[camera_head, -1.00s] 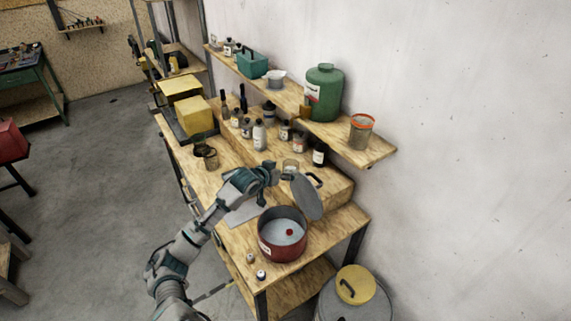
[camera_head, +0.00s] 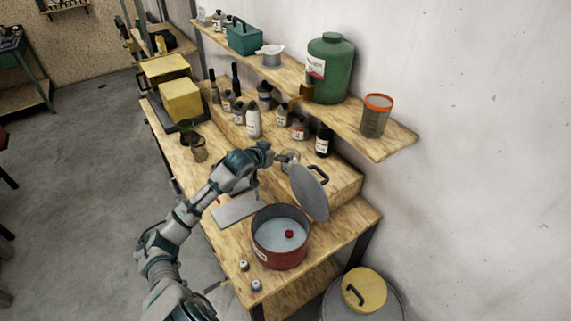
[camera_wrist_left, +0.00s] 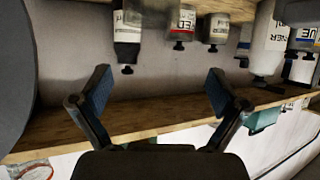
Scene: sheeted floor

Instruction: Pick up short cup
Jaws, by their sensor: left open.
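Two see-through brownish cups stand on the left part of the bench in the head view, a farther one (camera_head: 190,130) and a nearer, shorter-looking one (camera_head: 199,152). A small clear glass container (camera_head: 291,157) stands beside my left gripper, partly hidden by it and the pot lid. I cannot tell for certain which is the short cup. My left gripper (camera_head: 275,157) is over the bench, behind the pot. In the left wrist view its two fingers (camera_wrist_left: 157,88) are spread with nothing between them. My right gripper is not seen.
A red pot (camera_head: 280,252) stands at the bench's near end, its grey lid (camera_head: 309,191) tilted close beside my gripper. Several bottles (camera_head: 254,122) line the raised step. The shelf above holds a green jar (camera_head: 331,68) and an orange-rimmed container (camera_head: 376,115). Two small bottles (camera_head: 244,265) stand at the front edge.

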